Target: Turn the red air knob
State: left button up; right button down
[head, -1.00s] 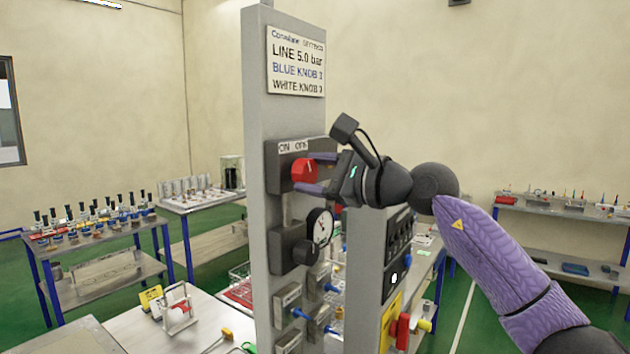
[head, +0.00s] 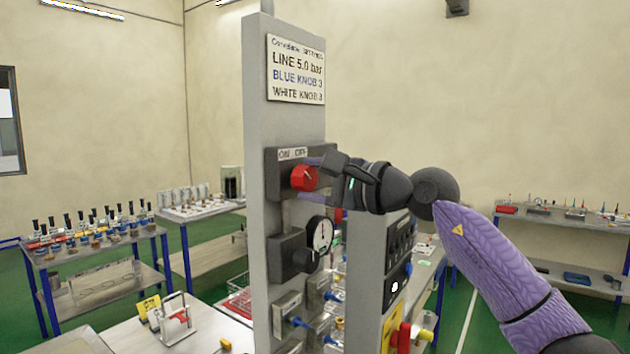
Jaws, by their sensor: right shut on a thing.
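The red air knob (head: 304,178) sits on a dark valve block (head: 272,172) on a grey upright panel (head: 256,110), under a small ON/OFF label (head: 292,154). My right gripper (head: 318,182) reaches in from the right and is shut on the red knob. The wrist is rolled, and the fingers are partly hidden behind the knob and the hand. A white mark shows on the knob's face. My left gripper is not in view.
A round pressure gauge (head: 320,235) is just below the knob, beside a dark regulator (head: 288,255). A sign (head: 296,68) is above. A second panel with dark modules (head: 398,245) stands close on the right. Benches line the room behind.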

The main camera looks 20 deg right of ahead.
jog(key=shift+c, duration=0.4)
grip_release()
jog(key=b+v, duration=0.4)
jog(key=v, duration=0.6)
